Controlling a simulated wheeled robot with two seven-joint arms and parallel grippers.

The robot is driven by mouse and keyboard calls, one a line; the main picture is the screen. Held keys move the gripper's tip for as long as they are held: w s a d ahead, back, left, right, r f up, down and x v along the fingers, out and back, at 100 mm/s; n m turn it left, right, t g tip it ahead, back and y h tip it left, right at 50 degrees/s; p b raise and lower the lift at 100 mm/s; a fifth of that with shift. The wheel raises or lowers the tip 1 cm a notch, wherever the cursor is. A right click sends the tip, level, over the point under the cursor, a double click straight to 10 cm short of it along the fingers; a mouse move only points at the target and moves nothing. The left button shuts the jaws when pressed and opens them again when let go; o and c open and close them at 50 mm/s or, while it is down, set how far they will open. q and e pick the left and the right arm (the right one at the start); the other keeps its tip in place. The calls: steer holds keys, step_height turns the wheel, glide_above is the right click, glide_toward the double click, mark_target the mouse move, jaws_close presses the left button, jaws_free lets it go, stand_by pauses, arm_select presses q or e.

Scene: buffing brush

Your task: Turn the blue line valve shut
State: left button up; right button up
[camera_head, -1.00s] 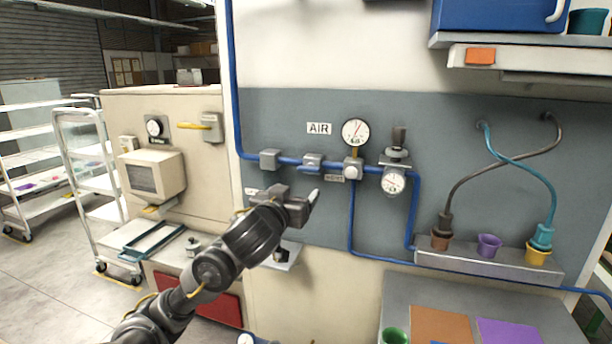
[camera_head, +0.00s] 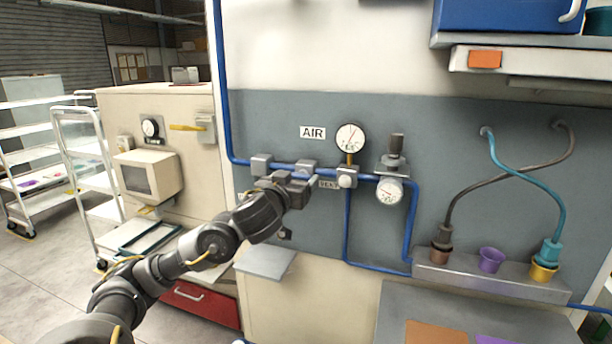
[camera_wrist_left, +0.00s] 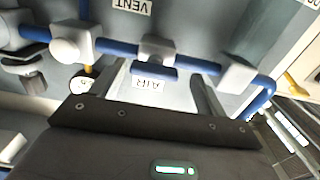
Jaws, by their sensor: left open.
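The blue line (camera_head: 272,164) runs along the grey wall panel under the AIR label. Its valve (camera_head: 307,165) is a grey block on the pipe. In the left wrist view the valve (camera_wrist_left: 157,48) has a short blue lever (camera_wrist_left: 153,72) lying roughly along the pipe. My left gripper (camera_head: 303,187) is just below and in front of the valve in the head view, partly hiding it. In the wrist view the open fingers (camera_wrist_left: 160,76) stand on either side of the lever, with nothing gripped. Whether they touch it cannot be told. My right gripper is not in view.
A grey fitting (camera_head: 261,164) sits left of the valve. A white tee fitting (camera_head: 347,177), a round gauge (camera_head: 350,138) and a regulator gauge (camera_head: 389,191) are to the right. A small grey shelf (camera_head: 266,262) juts out below my left arm.

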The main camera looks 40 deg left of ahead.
arm_select(q)
steer(key=shift+w+f, duration=0.15)
steer(key=shift+w, duration=0.25)
steer(key=shift+d, duration=0.25)
steer(key=c, duration=1)
steer(key=shift+m, duration=0.3)
steer(key=m, duration=0.3)
steer(key=shift+m, duration=0.3)
steer(key=m, duration=0.4)
steer(key=shift+m+b, duration=0.3)
steer(key=m, duration=0.4)
steer(key=shift+m, duration=0.3)
steer(key=shift+m+b, duration=0.35)
steer(key=shift+m, duration=1.95)
